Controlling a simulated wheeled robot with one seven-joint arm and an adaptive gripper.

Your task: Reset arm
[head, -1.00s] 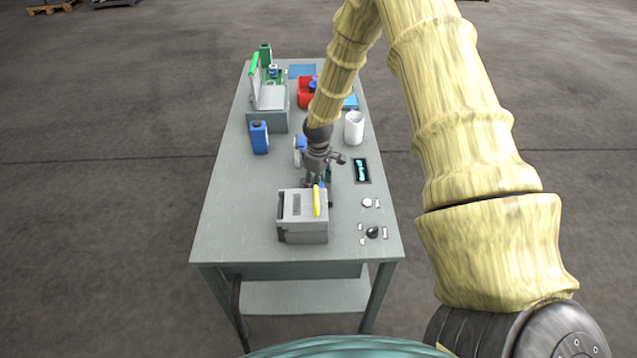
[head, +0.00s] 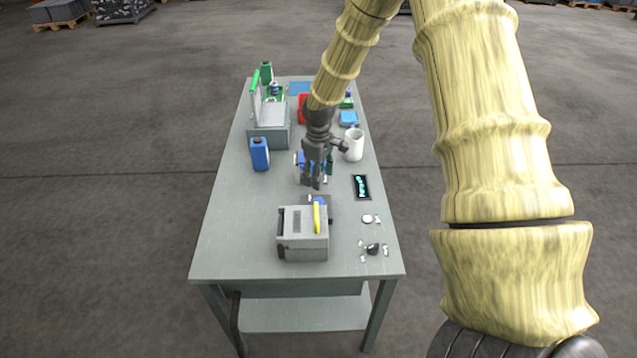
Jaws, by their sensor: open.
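My gripper (head: 315,182) is over the middle of the workbench (head: 225,225), pointing down, just behind the grey box-shaped machine (head: 291,238) with a yellow bar on top. It holds nothing that I can see, and its fingers are small in the view. Behind it are a blue and white object and a dark teal one, both partly hidden by the gripper. My arm comes down from the upper right.
A white cup (head: 354,144) stands close to the right of my gripper. A blue bottle (head: 260,154) stands to the left. A dark display panel (head: 361,187) and small parts lie at right. A grey open-lidded case (head: 268,135) and a red bin (head: 303,109) are farther back.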

